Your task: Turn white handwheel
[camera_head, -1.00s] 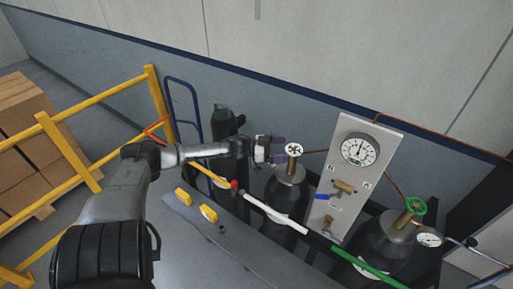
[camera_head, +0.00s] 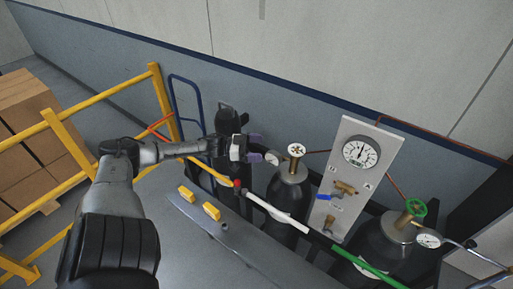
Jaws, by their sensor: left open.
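The white handwheel (camera_head: 297,150) sits on top of the dark gas cylinder (camera_head: 289,190) in the middle of the head view. A small round gauge (camera_head: 272,158) shows just left of it. My left gripper (camera_head: 257,150) is open and empty. It is to the left of the handwheel with a visible gap, its purple fingertips pointing right towards it. My right gripper is not in view.
A white panel with a dial gauge (camera_head: 361,152) and a blue-handled valve (camera_head: 327,197) stands right of the cylinder. Another cylinder has a green handwheel (camera_head: 416,207). A white and green rail (camera_head: 272,211) crosses in front. Yellow railing (camera_head: 70,138) stands left.

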